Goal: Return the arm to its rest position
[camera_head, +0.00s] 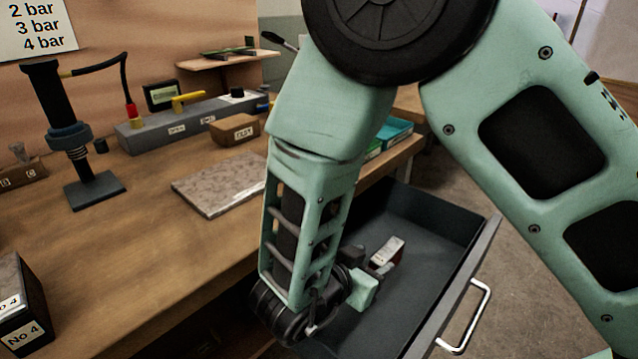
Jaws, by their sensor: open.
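My green arm fills the middle and right of the head view and bends down over an open dark drawer (425,215). My gripper (378,268) is at the arm's low end, inside the drawer's outline, and is open. It is small and partly hidden by my own wrist. A small box with a pale top and reddish side (388,251) is in the drawer right beside the gripper's fingers. I cannot tell whether they touch it.
The drawer's front has a pale handle (467,318). On the wooden bench (140,235) at left are a black stand (95,190), a speckled plate (218,184), a grey block (175,128), a brown box (235,130) and a "No 4" box (20,305). Floor shows at right.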

